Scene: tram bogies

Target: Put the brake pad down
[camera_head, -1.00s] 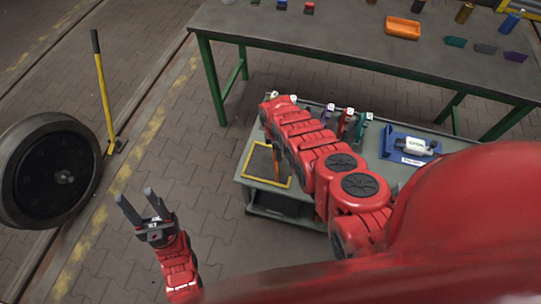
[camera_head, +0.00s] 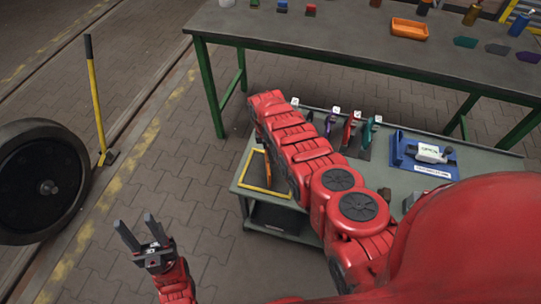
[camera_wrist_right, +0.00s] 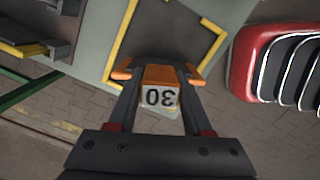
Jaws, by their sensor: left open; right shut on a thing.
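My right gripper (camera_wrist_right: 160,80) is shut on an orange piece with a white label reading 30, which I take as the brake pad (camera_wrist_right: 158,74). In the right wrist view it overlaps the near edge of a yellow square outline (camera_wrist_right: 212,60); I cannot tell whether it touches the surface. In the head view the outline (camera_head: 268,190) is on the low grey-green trolley, and my red right arm hides part of it and most of the pad (camera_head: 267,172). My left gripper (camera_head: 137,232) is open and empty over the paving, left of the trolley.
The trolley top (camera_head: 400,183) also bears a rack of coloured, tagged pieces (camera_head: 352,133) and a blue fixture (camera_head: 420,155). A green-legged table (camera_head: 330,40) stands behind. A wheel (camera_head: 40,185) and a yellow-handled tool (camera_head: 96,100) are at left. Paving is clear between.

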